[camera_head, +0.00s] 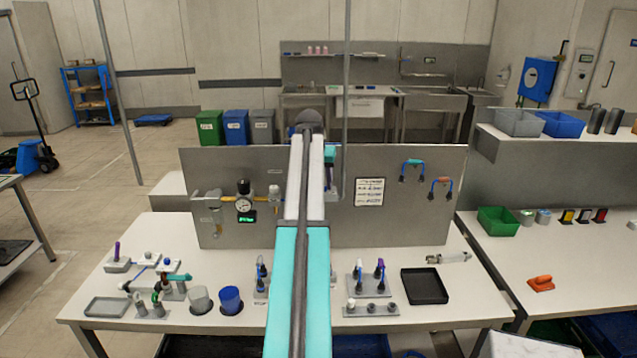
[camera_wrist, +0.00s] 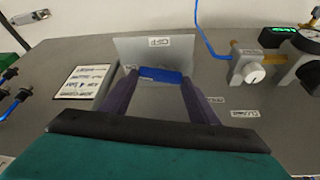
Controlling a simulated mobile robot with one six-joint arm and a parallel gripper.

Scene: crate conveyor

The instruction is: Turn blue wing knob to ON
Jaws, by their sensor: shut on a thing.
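The blue wing knob (camera_wrist: 163,75) shows in the wrist view as a flat blue bar in front of a grey plate. My gripper (camera_wrist: 162,80) is shut on it, with one dark purple finger at each side. A small label that seems to read OFF (camera_wrist: 158,41) is on the plate above the knob in this view. In the head view my arm hides the knob and the fingertips in front of the grey upright panel (camera_head: 410,222).
A pressure gauge (camera_head: 243,204) with a green display is left of my arm on the panel. A white round knob (camera_wrist: 253,74) and a blue hose (camera_wrist: 205,35) are right of my gripper in the wrist view. A printed sheet (camera_head: 370,191) and hose handles (camera_head: 412,169) are right of my arm.

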